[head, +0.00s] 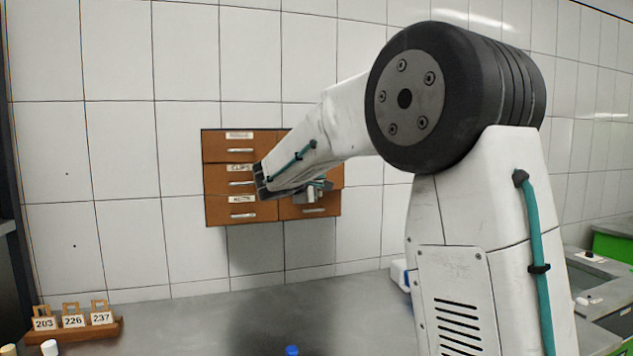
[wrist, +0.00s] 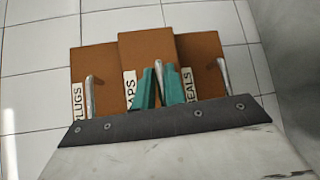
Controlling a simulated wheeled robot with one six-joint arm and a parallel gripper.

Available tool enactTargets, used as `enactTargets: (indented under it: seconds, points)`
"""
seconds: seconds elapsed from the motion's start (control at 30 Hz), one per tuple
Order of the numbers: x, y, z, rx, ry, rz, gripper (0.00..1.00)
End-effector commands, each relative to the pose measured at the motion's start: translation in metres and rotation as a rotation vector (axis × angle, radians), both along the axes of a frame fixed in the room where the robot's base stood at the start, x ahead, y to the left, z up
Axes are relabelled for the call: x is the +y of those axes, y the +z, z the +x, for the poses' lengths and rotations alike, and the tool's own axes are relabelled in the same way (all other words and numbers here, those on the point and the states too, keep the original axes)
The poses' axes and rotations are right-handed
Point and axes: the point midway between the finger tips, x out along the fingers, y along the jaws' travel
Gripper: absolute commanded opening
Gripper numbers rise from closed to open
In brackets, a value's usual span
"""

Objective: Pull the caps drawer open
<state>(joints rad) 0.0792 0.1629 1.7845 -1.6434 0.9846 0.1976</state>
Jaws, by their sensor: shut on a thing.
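A brown wall cabinet of small drawers (head: 228,211) hangs on the tiled wall in the head view. In the wrist view the caps drawer (wrist: 146,48) is the middle one of three; its label reads "APS", with the first letter hidden. My gripper (wrist: 158,82) is shut on the caps drawer's handle (wrist: 159,72), one teal finger on each side. The caps drawer's face looks larger and stands out from its neighbours. In the head view my arm hides most of this drawer and the fingertips.
The plugs drawer (wrist: 100,66) and the seals drawer (wrist: 202,54) flank it in the wrist view. A wooden rack with numbered tags (head: 75,330) stands at the lower left. A blue-capped item (head: 292,350) is at the bench's front; the bench (head: 215,325) below the cabinet is mostly clear.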

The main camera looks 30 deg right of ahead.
Motion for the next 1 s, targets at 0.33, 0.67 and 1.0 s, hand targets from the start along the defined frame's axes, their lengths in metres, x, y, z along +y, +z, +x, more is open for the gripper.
enactTargets:
  seconds: [0.33,0.67,1.0]
  points:
    - [0.025,-0.003,-0.085,0.005,0.000,0.004,0.00]
    - [0.031,-0.005,-0.107,0.008,0.000,0.006,0.00]
    - [0.031,-0.005,-0.107,0.007,0.000,0.004,0.31]
